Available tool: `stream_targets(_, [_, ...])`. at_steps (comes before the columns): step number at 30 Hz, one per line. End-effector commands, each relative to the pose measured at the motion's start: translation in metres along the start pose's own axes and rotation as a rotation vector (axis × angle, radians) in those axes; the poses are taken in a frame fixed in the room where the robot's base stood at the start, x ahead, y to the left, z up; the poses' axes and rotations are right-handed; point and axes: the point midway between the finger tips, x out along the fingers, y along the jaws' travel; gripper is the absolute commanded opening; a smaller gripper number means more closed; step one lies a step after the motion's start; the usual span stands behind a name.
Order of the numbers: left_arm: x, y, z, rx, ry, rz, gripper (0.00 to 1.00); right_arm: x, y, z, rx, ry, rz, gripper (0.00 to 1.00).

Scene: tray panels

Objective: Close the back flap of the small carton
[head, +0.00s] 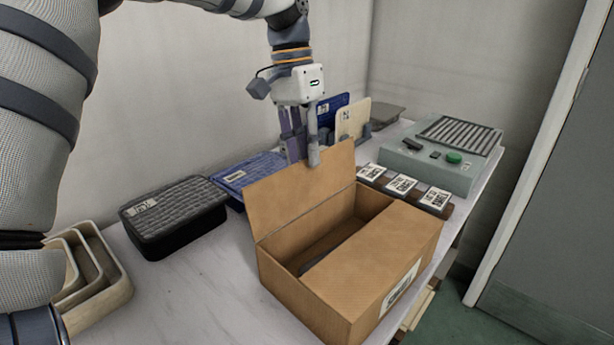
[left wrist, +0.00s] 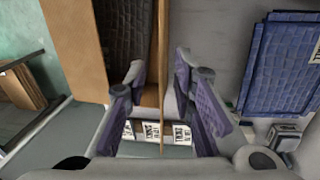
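The small brown carton (head: 375,265) stands on the table, its front top panel (head: 372,252) lying flat and its back part open. Its back flap (head: 300,195) stands up, tilted slightly backward. My left gripper (head: 303,155) is at the flap's upper edge, one finger in front of it and one behind. In the left wrist view the flap (left wrist: 161,100) shows edge-on between the spread fingers (left wrist: 158,66), with gaps on both sides. A dark textured item (left wrist: 122,35) lies inside the carton. My right gripper is not in view.
A dark textured case (head: 172,215) and nested beige trays (head: 112,275) stand left of the carton. A blue panel (head: 245,172) lies behind it. Label cards (head: 402,184) and a grey-green machine (head: 440,172) are at the right. Bare table shows front left.

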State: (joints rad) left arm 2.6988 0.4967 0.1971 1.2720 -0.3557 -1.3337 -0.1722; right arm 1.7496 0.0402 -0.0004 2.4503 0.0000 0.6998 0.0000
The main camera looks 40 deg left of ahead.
Motion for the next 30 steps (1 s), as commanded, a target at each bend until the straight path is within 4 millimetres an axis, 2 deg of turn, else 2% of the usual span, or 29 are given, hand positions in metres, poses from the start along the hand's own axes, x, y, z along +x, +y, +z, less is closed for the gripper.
stream_targets(3, [0.028,0.000,0.001,0.000,-0.002,0.001,0.23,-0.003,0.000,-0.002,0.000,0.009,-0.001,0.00])
stream_targets(9, [0.056,0.000,0.000,0.001,0.001,0.000,0.23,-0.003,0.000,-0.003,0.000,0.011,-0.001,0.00])
stream_targets(18, [0.060,0.000,0.000,0.000,0.001,0.000,0.23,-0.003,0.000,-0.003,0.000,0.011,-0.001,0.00])
stream_targets(21, [0.060,0.000,0.000,0.000,0.001,0.000,0.01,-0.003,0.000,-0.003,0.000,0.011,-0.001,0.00])
stream_targets(30, [0.060,0.000,0.000,0.001,0.001,-0.002,0.00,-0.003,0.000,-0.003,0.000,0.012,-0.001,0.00])
